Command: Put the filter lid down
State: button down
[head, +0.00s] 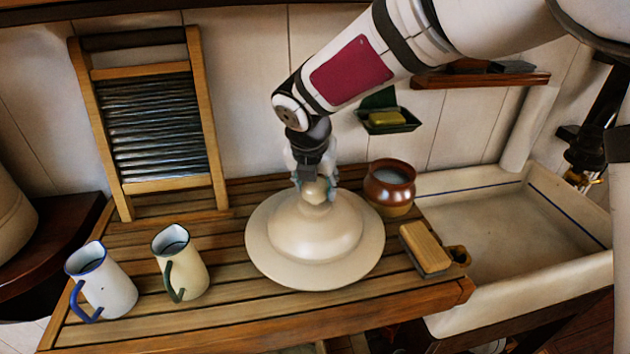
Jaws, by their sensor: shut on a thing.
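The filter lid (295,247) is a wide cream disc with a raised dome and a round knob on top. It is over the middle of the slatted wooden counter (215,300). My gripper (316,188) points down from above and is shut on the lid's knob. The lid looks about level. I cannot tell from this view whether its rim touches the slats or hangs a little above them. The slats under the lid are hidden.
Two enamel jugs, one white and blue (105,288) and one cream (183,268), stand left. A brown pot (390,186) and a brush (425,248) are close right of the lid. A washboard (155,125) leans behind; a sink (500,225) is right.

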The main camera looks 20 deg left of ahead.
jog(key=c, duration=0.8)
grip_release()
jog(key=shift+f, duration=0.1)
jog(key=shift+r, duration=0.4)
jog(key=b+v, duration=0.1)
jog(key=v, duration=1)
jog(key=shift+s+r, duration=0.2)
jog(key=shift+d, duration=0.1)
